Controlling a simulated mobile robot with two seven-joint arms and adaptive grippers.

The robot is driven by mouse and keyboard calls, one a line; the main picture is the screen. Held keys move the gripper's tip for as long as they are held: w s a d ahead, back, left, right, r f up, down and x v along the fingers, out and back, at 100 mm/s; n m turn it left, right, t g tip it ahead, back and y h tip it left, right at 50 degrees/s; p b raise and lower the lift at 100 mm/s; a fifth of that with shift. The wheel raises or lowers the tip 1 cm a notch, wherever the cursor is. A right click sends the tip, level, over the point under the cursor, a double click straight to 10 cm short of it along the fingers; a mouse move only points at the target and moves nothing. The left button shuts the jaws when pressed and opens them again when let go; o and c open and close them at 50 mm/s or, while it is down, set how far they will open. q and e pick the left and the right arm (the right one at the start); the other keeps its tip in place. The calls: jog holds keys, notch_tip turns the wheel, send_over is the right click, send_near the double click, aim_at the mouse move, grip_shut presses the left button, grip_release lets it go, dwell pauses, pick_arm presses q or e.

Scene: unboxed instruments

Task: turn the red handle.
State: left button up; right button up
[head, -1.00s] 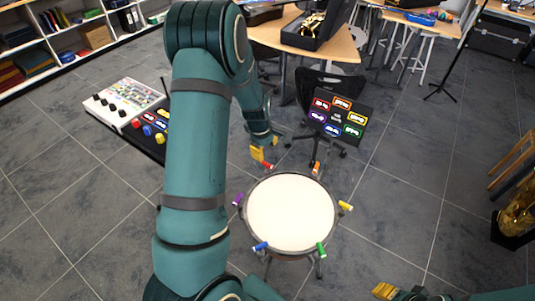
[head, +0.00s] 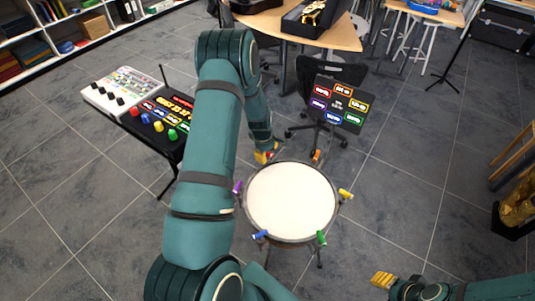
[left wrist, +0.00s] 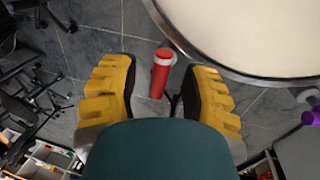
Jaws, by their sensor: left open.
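The red handle (left wrist: 160,72) sticks out from the rim of a round white drum (head: 291,201). In the left wrist view it lies between the two yellow fingers, with a visible gap on either side. My left gripper (head: 265,156) is open at the drum's far left edge, around the red handle, and mostly hides it in the head view. My right gripper (head: 383,280) shows only in part at the lower right, away from the drum; its opening cannot be made out.
Other coloured handles ring the drum: purple (head: 237,187), blue (head: 260,235), green (head: 321,238), yellow (head: 345,194) and orange (head: 316,156). A black sign panel (head: 340,104) stands behind. A control desk (head: 124,90) stands left. Floor right of the drum is clear.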

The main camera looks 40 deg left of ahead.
pick_arm(q)
jog(key=shift+w+f, duration=0.1)
jog(key=shift+f, duration=0.3)
grip_shut()
pick_arm(e)
jog(key=shift+f, duration=0.1)
